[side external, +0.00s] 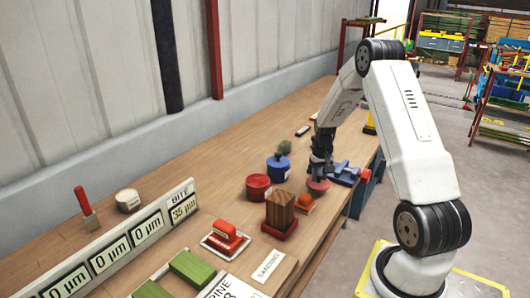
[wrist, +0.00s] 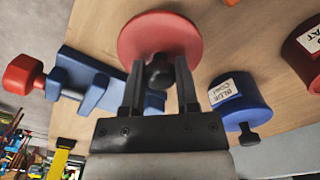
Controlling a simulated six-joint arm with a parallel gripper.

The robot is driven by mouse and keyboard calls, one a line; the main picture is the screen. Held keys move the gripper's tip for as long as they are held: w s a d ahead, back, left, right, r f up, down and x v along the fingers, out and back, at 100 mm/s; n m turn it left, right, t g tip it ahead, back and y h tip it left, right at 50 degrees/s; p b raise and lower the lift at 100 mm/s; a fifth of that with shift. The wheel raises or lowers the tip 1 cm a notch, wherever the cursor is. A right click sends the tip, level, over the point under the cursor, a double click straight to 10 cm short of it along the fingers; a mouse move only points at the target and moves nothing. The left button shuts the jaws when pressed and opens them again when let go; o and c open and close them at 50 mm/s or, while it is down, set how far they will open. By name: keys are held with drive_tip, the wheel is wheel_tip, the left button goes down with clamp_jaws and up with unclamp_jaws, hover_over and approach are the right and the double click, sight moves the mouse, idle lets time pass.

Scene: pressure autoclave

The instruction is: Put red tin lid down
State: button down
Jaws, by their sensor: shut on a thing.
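My gripper (side external: 321,172) is shut on the dark knob of the round red tin lid (side external: 318,186), with the fingers pointing down. In the wrist view the red lid (wrist: 160,35) lies across my fingertips (wrist: 160,80), with the black knob between them. The lid is over or on the bench beside the blue vise; I cannot tell whether it touches the wood. The red tin (side external: 258,187) stands on the bench to the left of the lid, and its edge shows in the wrist view (wrist: 304,45).
A blue tin (side external: 278,167) with a dark knob stands behind the red tin. A blue vise (side external: 343,174) with a red handle is just right of the lid. A wooden block (side external: 280,210) and an orange-red tool (side external: 304,203) stand in front. The bench behind is mostly clear.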

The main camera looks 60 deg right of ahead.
sight(318, 181)
drive_tip(key=shift+w+d+f, duration=0.15)
drive_tip(key=shift+f, duration=1.65)
drive_tip(key=shift+f, duration=0.15)
drive_tip(key=shift+c, duration=1.8)
unclamp_jaws()
wheel_tip(318, 181, up, 12)
drive_tip(key=shift+r, duration=0.15)
